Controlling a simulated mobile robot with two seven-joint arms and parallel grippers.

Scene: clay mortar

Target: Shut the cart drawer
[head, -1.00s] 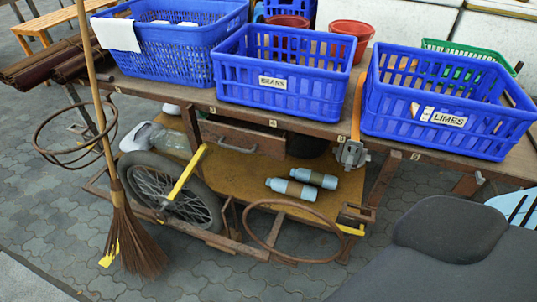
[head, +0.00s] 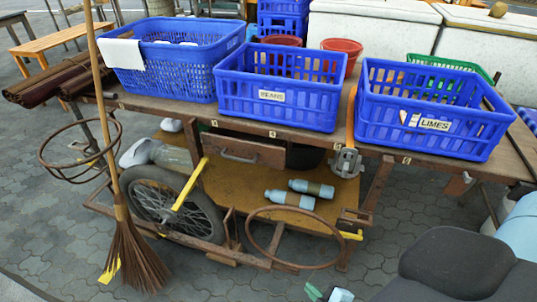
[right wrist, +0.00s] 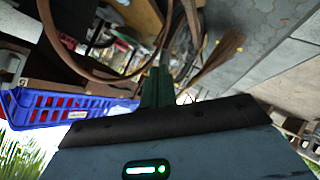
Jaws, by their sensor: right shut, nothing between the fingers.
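The cart's wooden drawer (head: 243,151) is under the tabletop, left of the middle in the head view. Its brown front has a metal bar handle (head: 239,158) and looks partly pulled out, though how far is hard to tell. My right gripper (head: 314,291) shows at the bottom edge of the head view, low in front of the cart and well apart from the drawer. In the right wrist view its dark green fingers (right wrist: 157,88) are together and empty. My left gripper is in neither view.
Blue baskets, including those labelled beans (head: 275,105) and limes (head: 432,130), stand on the cart top (head: 335,131). A broom (head: 132,250) leans at the left. A rusty ring (head: 262,250) projects in front of the lower shelf, which holds bottles (head: 290,199).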

